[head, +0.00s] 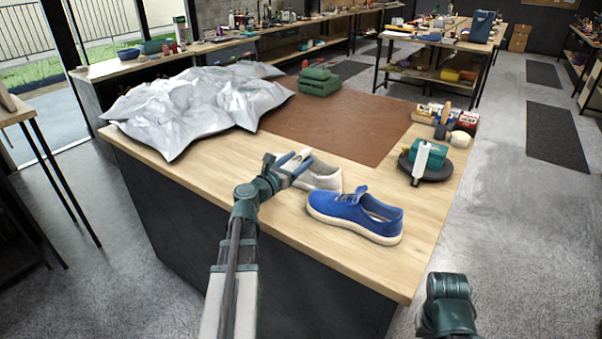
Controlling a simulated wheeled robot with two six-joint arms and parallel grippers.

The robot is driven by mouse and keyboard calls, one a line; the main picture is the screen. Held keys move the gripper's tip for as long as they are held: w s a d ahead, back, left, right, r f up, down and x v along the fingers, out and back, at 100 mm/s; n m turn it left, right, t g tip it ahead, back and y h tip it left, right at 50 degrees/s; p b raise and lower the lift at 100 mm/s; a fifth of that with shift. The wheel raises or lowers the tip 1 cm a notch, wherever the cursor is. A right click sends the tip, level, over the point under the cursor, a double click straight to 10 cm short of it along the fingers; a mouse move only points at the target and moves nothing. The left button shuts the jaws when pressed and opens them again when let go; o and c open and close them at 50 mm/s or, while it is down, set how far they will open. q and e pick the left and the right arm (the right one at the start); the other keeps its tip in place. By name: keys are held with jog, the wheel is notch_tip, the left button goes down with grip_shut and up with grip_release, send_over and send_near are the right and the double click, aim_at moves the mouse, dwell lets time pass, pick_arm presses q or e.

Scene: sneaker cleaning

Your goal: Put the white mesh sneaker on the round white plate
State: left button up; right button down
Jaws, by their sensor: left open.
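A white sneaker (322,177) sits near the front edge of the wooden workbench, partly hidden by my left gripper. My left gripper (294,164) is open at the sneaker's left side; I cannot tell whether it touches. A blue sneaker (345,209) with a cream sole stands just to the right of the white one. I see no round white plate; a round dark disc (438,172) at the right carries a green box and a white upright item. My right gripper is out of view; only part of that arm shows at the lower right.
A crumpled silver sheet (190,105) covers the bench's left part. Brushes and small boxes (450,120) crowd the right back corner. Bare wood (425,225) shows right of the blue sneaker.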

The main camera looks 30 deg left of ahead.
pick_arm(q)
jog(key=w, duration=0.4)
jog(key=shift+s, duration=0.1)
jog(key=shift+c, duration=0.3)
grip_shut()
dwell(1.0)
